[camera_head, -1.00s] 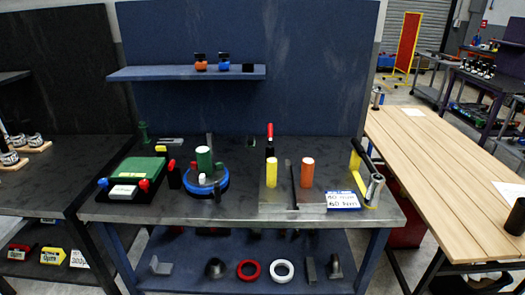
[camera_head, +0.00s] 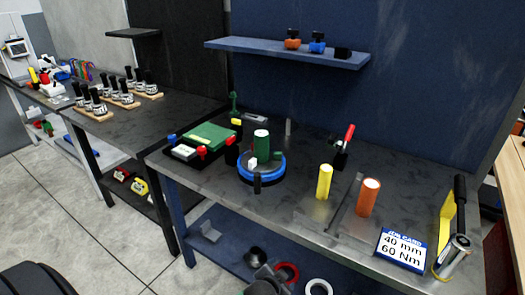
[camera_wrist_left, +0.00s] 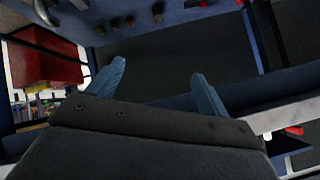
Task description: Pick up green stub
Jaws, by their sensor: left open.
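The green stub (camera_head: 261,142) is an upright green cylinder on the round positioner with a blue ring (camera_head: 276,174), left of the middle of the bench in the head view. Small white and dark green parts stand beside it on the positioner. My left gripper (camera_wrist_left: 158,68) shows in the left wrist view with two blue-grey fingers spread apart and nothing between them. It is away from the stub, and the stub is not visible in that view.
A job card (camera_head: 402,250) stands at the front right. A blue shelf (camera_head: 290,53) hangs above.

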